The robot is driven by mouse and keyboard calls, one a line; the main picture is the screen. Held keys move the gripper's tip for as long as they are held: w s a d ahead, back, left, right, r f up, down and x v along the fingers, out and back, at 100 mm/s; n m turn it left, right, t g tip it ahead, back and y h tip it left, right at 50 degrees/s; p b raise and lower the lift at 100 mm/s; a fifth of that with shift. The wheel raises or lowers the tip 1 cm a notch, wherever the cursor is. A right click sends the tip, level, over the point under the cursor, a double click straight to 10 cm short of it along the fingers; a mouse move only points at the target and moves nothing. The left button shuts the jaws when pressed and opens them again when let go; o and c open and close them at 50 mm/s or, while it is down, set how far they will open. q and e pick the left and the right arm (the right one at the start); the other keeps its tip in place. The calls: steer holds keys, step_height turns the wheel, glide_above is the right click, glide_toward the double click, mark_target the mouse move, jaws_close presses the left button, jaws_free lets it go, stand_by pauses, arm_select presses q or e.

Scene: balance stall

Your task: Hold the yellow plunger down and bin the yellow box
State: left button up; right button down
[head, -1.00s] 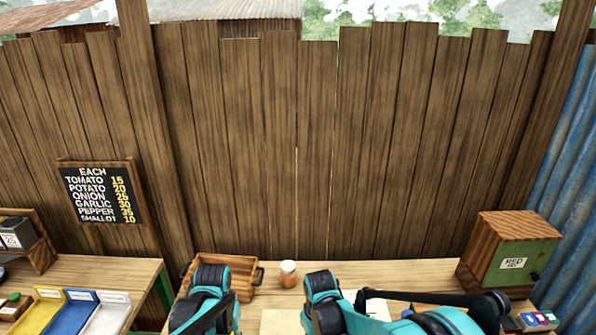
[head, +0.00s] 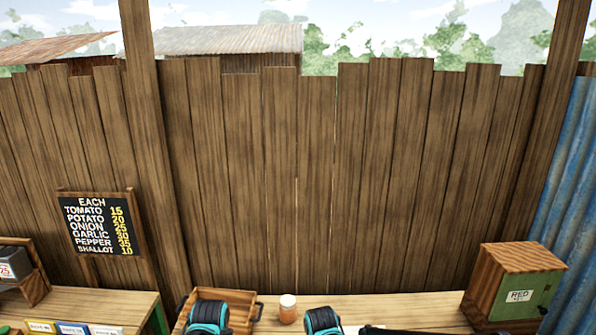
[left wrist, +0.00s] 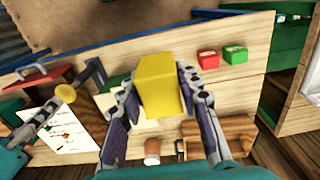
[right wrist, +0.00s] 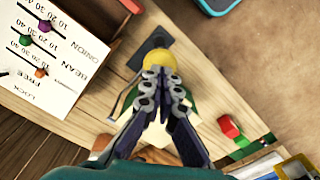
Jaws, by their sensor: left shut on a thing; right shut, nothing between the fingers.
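The yellow box (left wrist: 161,88) is between the fingers of my left gripper (left wrist: 156,78), which is shut on it. The box appears raised above the wooden counter. The yellow plunger's round knob (right wrist: 158,60) is at the tips of my right gripper (right wrist: 160,76), which is shut with nothing between its fingers. The fingertips overlap the knob's near edge; I cannot tell how far down it is pressed. The knob also shows at the left of the left wrist view (left wrist: 66,93). In the head view only arm parts show at the bottom edge; the box and plunger are hidden there.
A wooden crate (head: 230,295) and an orange jar (head: 287,309) stand on the counter. A red block (left wrist: 208,59) and green block (left wrist: 235,54) sit near the box.

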arm_select(q)
steer(key=shift+f, duration=0.1)
arm_select(e)
steer(key=shift+f, duration=0.1)
